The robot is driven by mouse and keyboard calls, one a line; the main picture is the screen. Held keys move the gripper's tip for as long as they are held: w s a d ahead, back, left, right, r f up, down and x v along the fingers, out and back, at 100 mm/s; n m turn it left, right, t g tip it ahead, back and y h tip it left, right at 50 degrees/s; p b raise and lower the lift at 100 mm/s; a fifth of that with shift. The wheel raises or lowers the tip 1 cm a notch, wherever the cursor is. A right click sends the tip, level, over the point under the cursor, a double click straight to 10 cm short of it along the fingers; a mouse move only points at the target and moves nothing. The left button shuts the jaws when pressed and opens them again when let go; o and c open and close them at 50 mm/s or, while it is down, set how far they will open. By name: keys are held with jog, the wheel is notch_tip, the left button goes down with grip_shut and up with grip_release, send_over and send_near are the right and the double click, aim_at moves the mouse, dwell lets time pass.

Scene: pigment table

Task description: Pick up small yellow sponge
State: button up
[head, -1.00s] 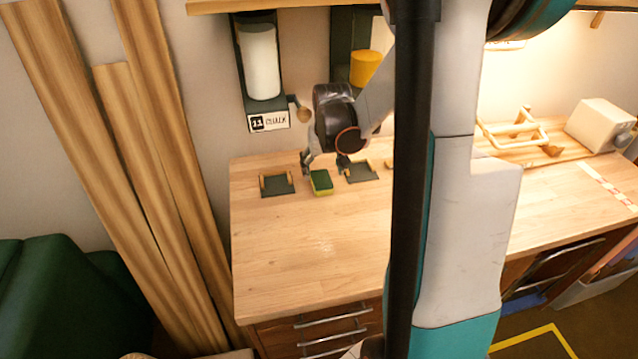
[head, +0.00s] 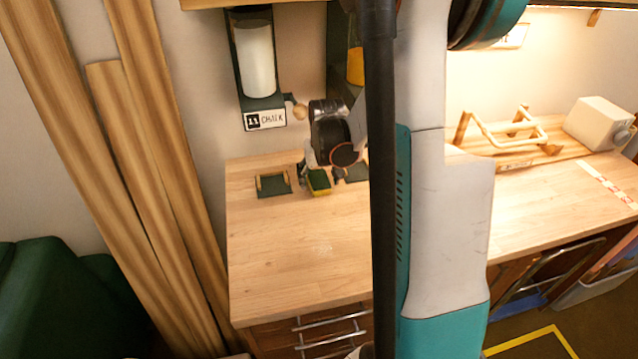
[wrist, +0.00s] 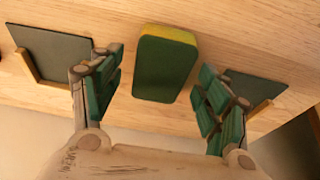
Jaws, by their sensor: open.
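The small yellow sponge (head: 319,182) has a dark green top and a yellow side. It lies on the wooden table (head: 290,235) near its back edge. In the wrist view the sponge (wrist: 165,66) sits between and just beyond the two green-padded fingers. My gripper (wrist: 158,95) is open and empty, with a finger on either side of the sponge and gaps showing on both sides. In the head view my gripper (head: 319,175) is low over the sponge and partly hides it.
A dark tray with wooden edges (head: 273,186) lies left of the sponge. A similar tray (wrist: 252,88) lies on the other side. A chalk dispenser (head: 256,70) hangs on the wall behind. The table's front half is clear.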

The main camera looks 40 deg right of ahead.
jog(key=shift+f, duration=0.15)
jog(key=c, duration=0.8)
